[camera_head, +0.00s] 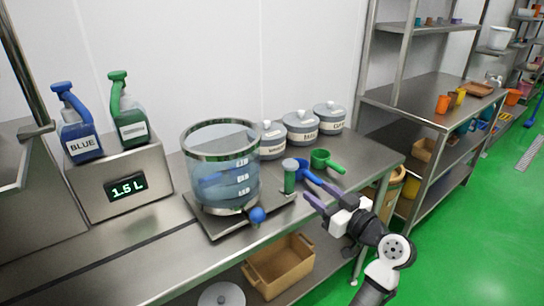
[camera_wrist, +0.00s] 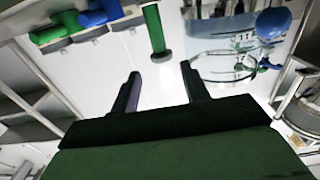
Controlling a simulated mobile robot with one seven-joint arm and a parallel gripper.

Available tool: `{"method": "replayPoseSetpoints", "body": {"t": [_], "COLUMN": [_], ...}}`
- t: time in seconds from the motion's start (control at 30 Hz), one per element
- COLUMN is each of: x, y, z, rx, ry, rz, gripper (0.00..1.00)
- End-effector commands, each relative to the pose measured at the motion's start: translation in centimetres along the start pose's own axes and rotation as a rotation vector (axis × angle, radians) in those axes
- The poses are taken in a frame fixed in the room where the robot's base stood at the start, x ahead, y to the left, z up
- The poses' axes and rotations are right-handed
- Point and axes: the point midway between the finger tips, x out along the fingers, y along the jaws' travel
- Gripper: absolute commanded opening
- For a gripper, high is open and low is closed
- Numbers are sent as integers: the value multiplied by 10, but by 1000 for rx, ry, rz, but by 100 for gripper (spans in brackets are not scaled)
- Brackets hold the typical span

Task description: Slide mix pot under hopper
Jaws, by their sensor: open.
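The mix pot appears to be the clear round vessel (camera_head: 222,170) with a steel rim, level marks and a blue knob low on its front. It stands upright on a flat steel plate (camera_head: 222,226) on the bench. An upright green handle (camera_head: 289,180) with a pale cap rises at the plate's right end. My gripper (camera_head: 322,196) is open and empty, to the right of the handle and apart from it. In the wrist view, the green handle (camera_wrist: 154,30) shows beyond the open fingers (camera_wrist: 160,72), with the pot (camera_wrist: 222,45) to its right. I cannot clearly make out a hopper.
Blue (camera_head: 305,172) and green (camera_head: 326,161) scoops lie near the handle, before several lidded grey tubs (camera_head: 300,127). At left, a steel box (camera_head: 122,182) reading 1.5 L carries blue and green spray bottles. A tan bin (camera_head: 280,268) sits below. The bench front left is bare.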

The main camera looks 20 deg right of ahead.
Motion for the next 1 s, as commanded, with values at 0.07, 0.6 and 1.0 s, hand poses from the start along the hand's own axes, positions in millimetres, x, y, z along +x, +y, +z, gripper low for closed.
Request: {"method": "replayPoseSetpoints", "body": {"t": [0.07,0.6,1.0], "x": [-3,80,133], "y": [1,0,0], "z": [1,-2,0], "rx": [1,5,2], "ry": [0,-1,-1], "rz": [1,-5,-2], "gripper": [45,45,45]}}
